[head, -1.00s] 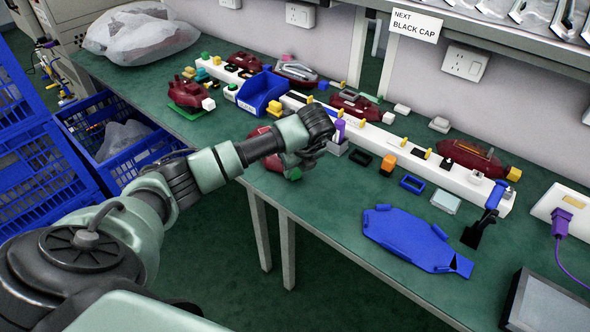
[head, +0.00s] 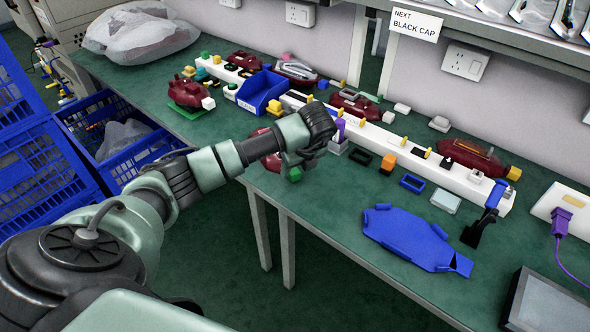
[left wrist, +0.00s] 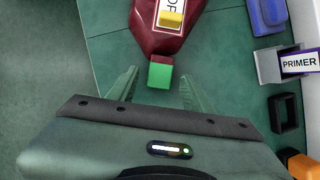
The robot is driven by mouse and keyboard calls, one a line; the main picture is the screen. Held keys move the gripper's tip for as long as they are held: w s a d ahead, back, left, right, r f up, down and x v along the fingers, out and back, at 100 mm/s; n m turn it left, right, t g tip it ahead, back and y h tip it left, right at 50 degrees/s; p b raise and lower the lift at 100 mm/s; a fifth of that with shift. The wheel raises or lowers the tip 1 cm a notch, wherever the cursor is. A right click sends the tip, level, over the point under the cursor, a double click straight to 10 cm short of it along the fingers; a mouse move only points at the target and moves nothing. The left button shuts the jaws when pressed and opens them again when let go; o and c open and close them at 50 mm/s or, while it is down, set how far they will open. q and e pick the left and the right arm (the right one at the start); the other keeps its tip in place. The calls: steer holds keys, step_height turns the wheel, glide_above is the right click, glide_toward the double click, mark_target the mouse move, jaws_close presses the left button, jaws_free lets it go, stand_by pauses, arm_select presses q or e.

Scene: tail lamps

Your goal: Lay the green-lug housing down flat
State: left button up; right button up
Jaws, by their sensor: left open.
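The green-lug housing is a dark red body (left wrist: 160,32) with a green lug (left wrist: 160,76) on its near end. In the left wrist view its upper face shows a white label and a yellow piece. In the head view the housing (head: 271,162) is at the bench's front edge, partly hidden by my left arm, with the green lug (head: 295,174) at the edge. My left gripper (left wrist: 158,84) is open, its fingers on either side of the lug with gaps. The left gripper (head: 294,160) also shows in the head view, over the housing. My right gripper is not in view.
A blue bin (head: 262,90) and a white strip (head: 372,132) with small parts stand behind. A primer holder (head: 338,146), an orange block (head: 388,163) and a blue tray (head: 412,238) lie to the right. Other red housings (head: 188,92) stand around. Bare bench is left of the housing.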

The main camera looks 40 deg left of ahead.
arm_select(q)
steer(key=v, duration=1)
steer(key=shift+r, duration=0.4)
steer(key=shift+s+d, duration=0.1)
steer(key=shift+d, duration=0.05)
